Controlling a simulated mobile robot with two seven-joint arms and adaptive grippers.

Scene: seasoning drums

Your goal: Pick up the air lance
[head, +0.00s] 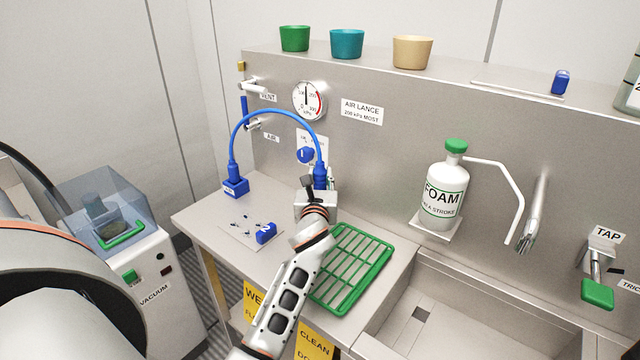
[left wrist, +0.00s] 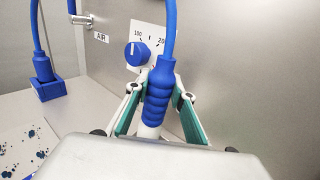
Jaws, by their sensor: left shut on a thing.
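The air lance (head: 320,172) has a ribbed blue handle and stands upright near the back panel. A blue hose (head: 268,112) arcs from its top over to a blue block (head: 235,187) on the bench. My left gripper (head: 322,190) is at the lance, its arm reaching up from below and hiding the lower part. In the left wrist view, the blue handle (left wrist: 158,85) stands between the two green-padded fingers of my left gripper (left wrist: 158,105), which is shut on it. The lance's lower end is hidden behind the gripper body. My right gripper is out of view.
A pressure gauge (head: 308,101) and a blue knob (head: 305,154) are on the panel behind. A green rack (head: 350,268) lies right of my arm. A foam bottle (head: 443,195) stands right, above the sink (head: 440,300).

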